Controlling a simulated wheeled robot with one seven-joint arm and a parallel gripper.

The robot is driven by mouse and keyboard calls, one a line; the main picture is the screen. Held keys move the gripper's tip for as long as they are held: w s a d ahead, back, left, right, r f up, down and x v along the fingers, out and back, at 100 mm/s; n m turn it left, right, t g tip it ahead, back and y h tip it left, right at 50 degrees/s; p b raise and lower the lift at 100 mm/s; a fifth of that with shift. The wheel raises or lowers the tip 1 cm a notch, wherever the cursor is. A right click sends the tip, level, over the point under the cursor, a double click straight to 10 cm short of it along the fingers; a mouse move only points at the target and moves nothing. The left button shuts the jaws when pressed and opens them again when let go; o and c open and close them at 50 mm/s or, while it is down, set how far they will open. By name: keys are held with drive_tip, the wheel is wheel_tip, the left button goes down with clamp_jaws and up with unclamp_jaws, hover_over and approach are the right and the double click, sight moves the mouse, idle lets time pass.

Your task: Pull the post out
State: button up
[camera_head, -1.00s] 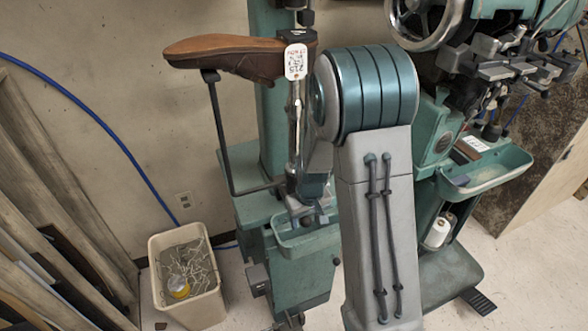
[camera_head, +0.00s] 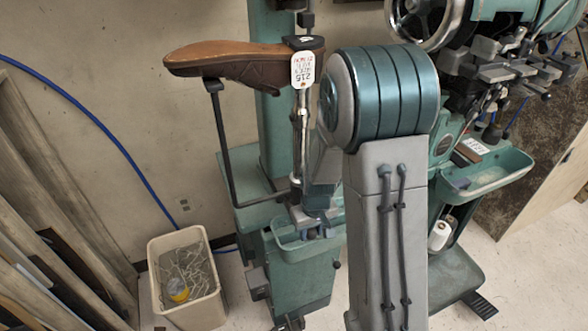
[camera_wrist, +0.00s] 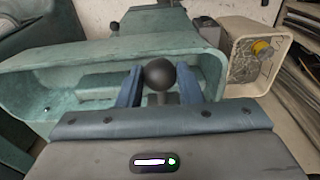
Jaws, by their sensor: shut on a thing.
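A dark post with a round black ball knob (camera_wrist: 160,74) stands between my fingers in the wrist view. My gripper (camera_wrist: 160,84) is shut on it, one blue-grey finger on each side of the knob and stem. The post's lower part is hidden behind my gripper's body. In the head view my arm covers most of the gripper, beside the green tray (camera_head: 308,247). The knob cannot be made out there.
A cream bin (camera_head: 190,305) stands at lower left, wooden boards (camera_head: 50,200) lean at far left, and a second green machine with a tray (camera_head: 487,178) is at right.

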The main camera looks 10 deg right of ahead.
drive_tip(key=s+d+b, duration=0.2)
drive_tip(key=s+b, duration=0.5)
drive_tip(key=s, duration=0.4)
drive_tip(key=shift+d, duration=0.15)
idle(1.0)
drive_tip(key=s+b, duration=0.1)
drive_tip(key=b, duration=0.1)
drive_tip(key=shift+s+d+f+b, duration=0.1)
drive_tip(key=shift+b, duration=0.25)
drive_tip(key=shift+s+d+b, duration=0.1)
drive_tip(key=shift+s+b, duration=0.55)
drive_tip(key=shift+b, duration=0.35)
drive_tip(key=o, duration=1.2)
